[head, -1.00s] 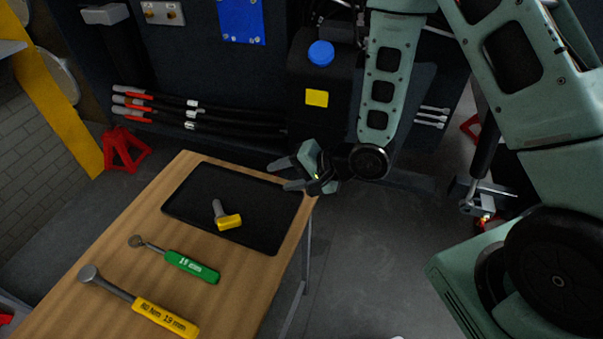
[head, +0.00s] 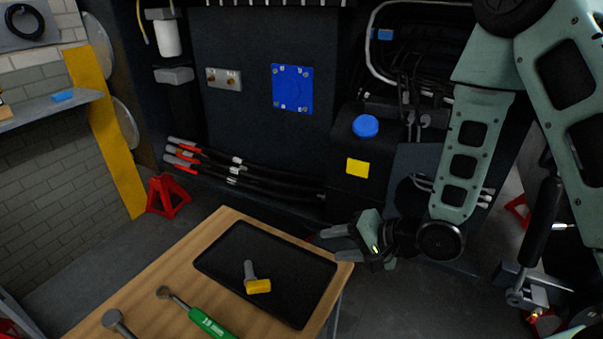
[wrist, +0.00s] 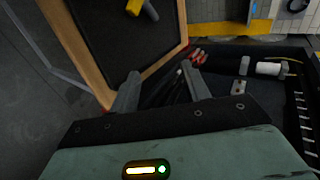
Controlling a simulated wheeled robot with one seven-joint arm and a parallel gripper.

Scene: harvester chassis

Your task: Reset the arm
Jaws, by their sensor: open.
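My gripper (head: 340,242) is open and empty. In the head view it is beside the right end of the wooden table, close to the corner of the black tray, with its fingers pointing left. In the wrist view its two fingers (wrist: 160,90) stand apart with nothing between them. My arm comes down from the upper right in the head view.
The wooden table (head: 190,257) bears the black tray (head: 225,259) with a yellow-ended tool (head: 258,286), and a green wrench (head: 210,324). The dark chassis with a black tank (head: 355,195) stands behind. A red stand (head: 167,195) is on the floor.

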